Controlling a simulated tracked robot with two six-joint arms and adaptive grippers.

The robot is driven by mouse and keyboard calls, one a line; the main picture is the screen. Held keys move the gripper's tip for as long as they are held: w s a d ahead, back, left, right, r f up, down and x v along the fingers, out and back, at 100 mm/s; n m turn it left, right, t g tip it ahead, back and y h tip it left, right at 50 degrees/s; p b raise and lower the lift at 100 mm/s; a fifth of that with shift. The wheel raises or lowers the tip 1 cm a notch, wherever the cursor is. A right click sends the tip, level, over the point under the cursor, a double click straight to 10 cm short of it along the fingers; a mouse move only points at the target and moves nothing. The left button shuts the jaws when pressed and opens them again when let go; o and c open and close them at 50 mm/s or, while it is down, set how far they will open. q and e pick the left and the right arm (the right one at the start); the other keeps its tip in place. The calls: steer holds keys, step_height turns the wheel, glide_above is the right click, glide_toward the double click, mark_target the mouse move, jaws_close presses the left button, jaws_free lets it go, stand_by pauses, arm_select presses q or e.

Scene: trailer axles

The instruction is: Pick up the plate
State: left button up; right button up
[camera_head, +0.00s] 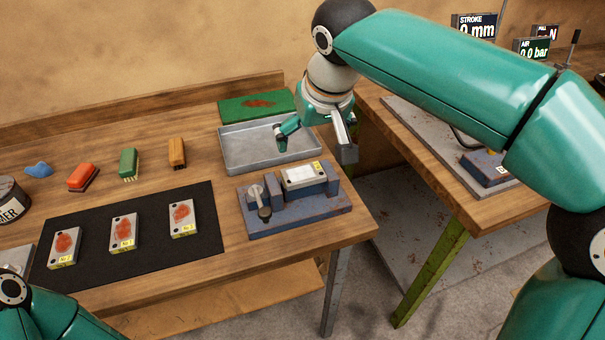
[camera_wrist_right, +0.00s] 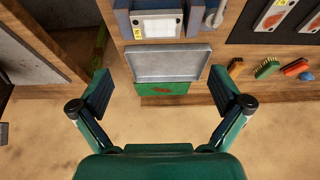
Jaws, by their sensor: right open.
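A bare pale plate (camera_head: 302,176) with a yellow label lies in the blue clamp fixture (camera_head: 300,219), which has a lever at its left. The plate also shows in the right wrist view (camera_wrist_right: 157,27). Three more plates, each with a rust-red patch, lie on the black mat: left (camera_head: 65,246), middle (camera_head: 123,234) and right (camera_head: 183,218). My right gripper (camera_head: 313,142) is open and empty, above the grey metal tray (camera_head: 235,155) and behind the fixture. Its spread fingers show in the right wrist view (camera_wrist_right: 160,92). My left gripper is out of view.
A green pad (camera_head: 230,109) with a rust stain lies behind the tray. Red (camera_head: 83,177), green (camera_head: 128,163) and orange (camera_head: 177,152) brushes stand left of the tray. A dark tin (camera_head: 10,198) is at the left edge. A second bench (camera_head: 455,190) stands right, across a gap.

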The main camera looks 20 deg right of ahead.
mark_target(303, 173)
steer(key=x, duration=1.4)
steer(key=shift+s+d+f, duration=0.1)
steer(key=shift+d, duration=0.2)
steer(key=c, duration=1.3)
steer(key=shift+c, duration=0.8)
steer(key=shift+r, duration=0.25)
